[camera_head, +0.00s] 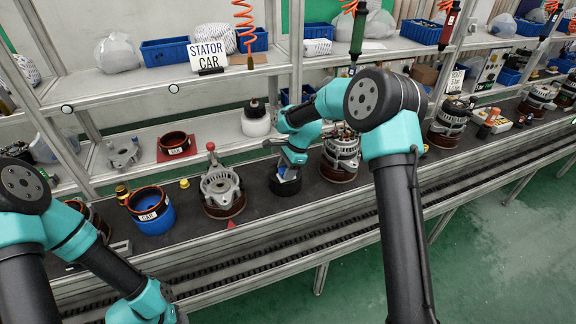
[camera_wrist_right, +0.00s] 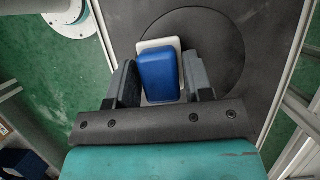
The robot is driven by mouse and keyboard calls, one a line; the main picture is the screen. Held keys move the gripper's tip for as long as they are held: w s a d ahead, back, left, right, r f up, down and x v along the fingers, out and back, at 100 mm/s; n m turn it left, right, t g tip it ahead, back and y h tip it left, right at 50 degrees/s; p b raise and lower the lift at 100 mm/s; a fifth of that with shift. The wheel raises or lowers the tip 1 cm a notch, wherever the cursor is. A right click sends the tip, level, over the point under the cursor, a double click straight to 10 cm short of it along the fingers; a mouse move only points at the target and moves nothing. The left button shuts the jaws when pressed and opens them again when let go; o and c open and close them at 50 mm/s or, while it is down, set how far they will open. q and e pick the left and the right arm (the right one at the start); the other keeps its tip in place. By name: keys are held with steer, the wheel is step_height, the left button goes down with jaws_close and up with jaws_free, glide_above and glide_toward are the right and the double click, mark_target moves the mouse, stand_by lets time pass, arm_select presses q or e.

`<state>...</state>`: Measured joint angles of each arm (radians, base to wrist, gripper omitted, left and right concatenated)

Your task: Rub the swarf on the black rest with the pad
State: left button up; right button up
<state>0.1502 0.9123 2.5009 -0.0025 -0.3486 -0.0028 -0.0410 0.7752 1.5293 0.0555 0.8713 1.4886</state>
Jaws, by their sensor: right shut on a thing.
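My right gripper (camera_head: 289,174) points down over the black rest (camera_head: 285,188), a low round block on the dark conveyor. It is shut on a pad (camera_wrist_right: 160,76), which is blue with a pale rim. The pad sits between the two grey fingers in the right wrist view, over the left part of the rest's round top (camera_wrist_right: 222,48). I cannot tell whether the pad touches the rest. I see no swarf on the part of the top that shows. My left arm is at the lower left of the head view, its gripper out of sight.
An alternator housing (camera_head: 222,189) with a red-knobbed lever stands left of the rest, and another alternator (camera_head: 340,155) stands close on the right. A blue ring labelled CAR (camera_head: 152,211) is farther left. A shelf edge (camera_head: 180,88) runs above and behind.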

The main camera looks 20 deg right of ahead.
steer(key=shift+s, duration=0.5)
steer(key=shift+s+d+r, duration=0.1)
steer(key=shift+r, duration=4)
